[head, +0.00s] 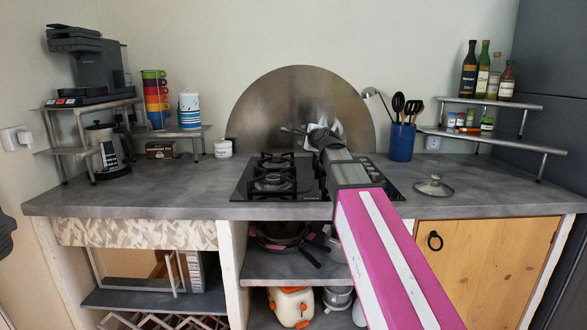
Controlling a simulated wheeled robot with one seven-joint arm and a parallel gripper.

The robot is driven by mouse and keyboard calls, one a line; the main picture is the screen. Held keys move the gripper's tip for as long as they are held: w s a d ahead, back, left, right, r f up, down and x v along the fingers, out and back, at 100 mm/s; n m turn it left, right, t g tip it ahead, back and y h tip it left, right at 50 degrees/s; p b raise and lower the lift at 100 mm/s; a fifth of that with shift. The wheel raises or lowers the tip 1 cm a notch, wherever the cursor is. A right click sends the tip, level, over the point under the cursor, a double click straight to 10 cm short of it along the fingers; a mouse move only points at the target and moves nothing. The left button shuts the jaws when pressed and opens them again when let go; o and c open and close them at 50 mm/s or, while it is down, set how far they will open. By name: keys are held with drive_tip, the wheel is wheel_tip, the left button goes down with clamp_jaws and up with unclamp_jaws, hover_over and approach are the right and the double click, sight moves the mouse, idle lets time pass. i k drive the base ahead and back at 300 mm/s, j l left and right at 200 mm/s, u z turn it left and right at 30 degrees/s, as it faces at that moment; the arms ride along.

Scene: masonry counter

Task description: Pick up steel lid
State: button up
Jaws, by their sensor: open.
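My arm reaches up from the bottom right over the hob. My gripper (291,130) is at the arm's far end, above the back of the hob and left of the lid, well apart from it. It is open; its fingers are small and dark, and I see nothing held in them. The lid is not hidden by my arm.
A rack of bottles (484,130) is at the right. The counter around the lid is clear.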

sight(434, 188)
drive_tip(key=k+l, duration=0.25)
drive_tip(key=k, duration=0.15)
drive_tip(key=k+l, duration=0.25)
drive_tip(key=k, duration=0.2)
drive_tip(key=k+l, duration=0.25)
drive_tip(key=k, duration=0.15)
